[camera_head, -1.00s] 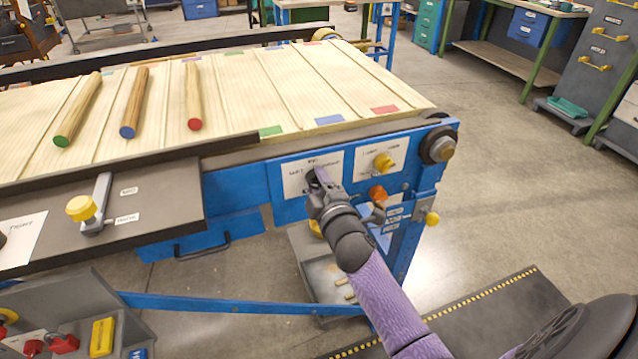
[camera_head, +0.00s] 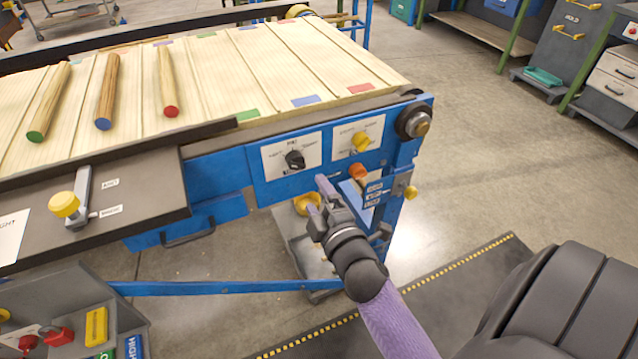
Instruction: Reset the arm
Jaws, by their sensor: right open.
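My right gripper (camera_head: 318,198) is open and empty, in front of the blue frame of the wooden line and below its control plates. It is apart from the black knob (camera_head: 295,160) on the left white plate. A yellow knob (camera_head: 361,141) sits on the plate to the right, with an orange button (camera_head: 357,171) below it. My purple right arm comes up from the bottom of the view. My left gripper is not in view.
Three turned rods with green (camera_head: 48,102), blue (camera_head: 107,92) and red (camera_head: 168,84) ends lie on the slatted wooden bed (camera_head: 225,78). A yellow-headed lever (camera_head: 65,204) stands on the dark ledge at left. Open floor (camera_head: 490,150) lies to the right.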

